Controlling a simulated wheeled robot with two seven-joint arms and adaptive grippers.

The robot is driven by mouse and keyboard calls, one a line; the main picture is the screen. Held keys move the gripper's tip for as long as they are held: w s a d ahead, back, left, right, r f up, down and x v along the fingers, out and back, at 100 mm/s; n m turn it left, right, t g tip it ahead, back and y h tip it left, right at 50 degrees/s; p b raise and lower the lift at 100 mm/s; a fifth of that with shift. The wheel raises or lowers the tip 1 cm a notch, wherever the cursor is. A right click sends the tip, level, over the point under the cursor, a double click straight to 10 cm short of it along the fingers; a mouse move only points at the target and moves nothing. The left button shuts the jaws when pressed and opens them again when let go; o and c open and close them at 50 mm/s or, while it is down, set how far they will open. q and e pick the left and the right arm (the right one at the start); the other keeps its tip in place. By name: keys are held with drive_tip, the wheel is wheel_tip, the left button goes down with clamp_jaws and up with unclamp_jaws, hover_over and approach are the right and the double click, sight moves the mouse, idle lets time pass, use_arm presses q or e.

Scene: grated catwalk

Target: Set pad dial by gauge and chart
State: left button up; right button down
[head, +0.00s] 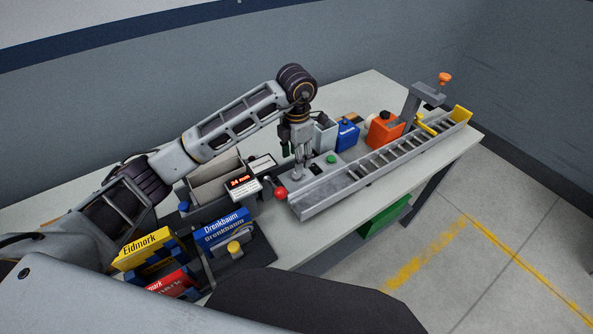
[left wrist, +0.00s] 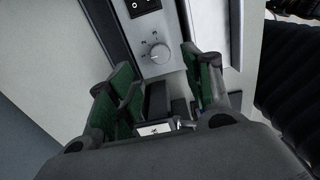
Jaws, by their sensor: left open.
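A small round grey dial (left wrist: 160,53) with marks around it sits on a silver panel (left wrist: 160,25) in the left wrist view. My left gripper (head: 302,174) points down over a grey housing (head: 318,172) on the bench, and hides part of it. Its green-padded fingers (left wrist: 158,88) are spread open and empty, with the dial just beyond and between them. A display (head: 242,184) with red digits reading "24 mm" stands left of the gripper. A white card (head: 262,163) lies behind it; its print is too small to read. My right gripper is out of view.
A long ladder-like conveyor (head: 375,161) runs along the bench's right side. Orange (head: 384,130) and blue (head: 347,135) containers stand behind it. A red knob (head: 281,193) is near the gripper. Blue "Drenkbaum" (head: 222,227) and yellow "Eidmark" (head: 143,249) boxes stand at front left.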

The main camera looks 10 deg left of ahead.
sight(296, 174)
use_arm(q)
drive_tip(key=shift+f+p, duration=0.4)
drive_tip(key=shift+f, duration=3.25)
drive_tip(key=c, duration=1.1)
drive_tip(key=shift+o, duration=0.2)
